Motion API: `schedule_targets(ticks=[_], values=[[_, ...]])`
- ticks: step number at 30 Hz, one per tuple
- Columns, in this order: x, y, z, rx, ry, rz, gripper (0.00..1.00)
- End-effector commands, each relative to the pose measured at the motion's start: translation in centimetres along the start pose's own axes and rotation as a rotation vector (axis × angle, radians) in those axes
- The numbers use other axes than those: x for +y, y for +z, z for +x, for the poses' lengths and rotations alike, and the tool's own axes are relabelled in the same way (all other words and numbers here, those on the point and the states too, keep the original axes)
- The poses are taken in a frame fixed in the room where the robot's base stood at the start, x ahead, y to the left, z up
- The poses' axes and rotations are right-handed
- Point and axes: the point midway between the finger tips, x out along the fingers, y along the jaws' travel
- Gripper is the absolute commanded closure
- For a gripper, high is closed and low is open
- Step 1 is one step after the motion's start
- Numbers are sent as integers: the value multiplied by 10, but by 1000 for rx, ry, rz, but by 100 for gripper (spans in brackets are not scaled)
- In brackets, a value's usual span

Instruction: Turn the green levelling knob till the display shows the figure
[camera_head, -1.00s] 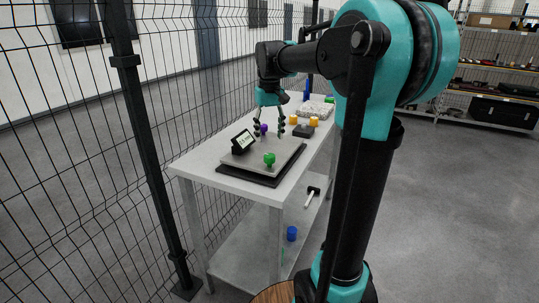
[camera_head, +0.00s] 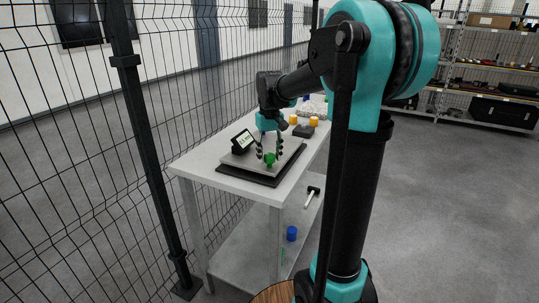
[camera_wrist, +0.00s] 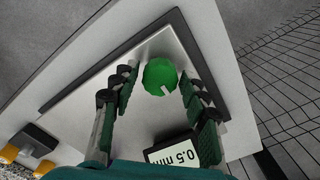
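The green levelling knob (camera_head: 269,159) stands on a grey plate (camera_head: 285,157) on the bench; a white mark shows on it in the wrist view (camera_wrist: 160,77). My gripper (camera_head: 269,152) is above the plate with its fingers apart. In the wrist view the fingers (camera_wrist: 161,90) lie on either side of the knob, with gaps visible between them and it. The display (camera_head: 243,141) is a dark tilted box at the plate's left; in the wrist view its screen (camera_wrist: 173,153) reads 0.5, with the unit partly cut off by my gripper.
The grey bench (camera_head: 215,150) stands beside a wire fence (camera_head: 165,150). Yellow pieces (camera_head: 314,121) and a dark block (camera_head: 303,131) sit behind the plate. A blue cylinder (camera_head: 291,233) and a hammer-like tool (camera_head: 312,196) are on the lower shelf. Open floor lies right.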

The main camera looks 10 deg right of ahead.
Motion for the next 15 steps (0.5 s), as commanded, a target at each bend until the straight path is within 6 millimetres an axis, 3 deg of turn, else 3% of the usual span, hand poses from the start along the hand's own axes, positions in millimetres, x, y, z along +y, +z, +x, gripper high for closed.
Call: schedule_targets(ticks=[1, 8, 15], values=[[0, 0, 0, 0, 0, 0, 65], [0, 0, 0, 0, 0, 0, 94], [0, 0, 0, 0, 0, 16, 95]])
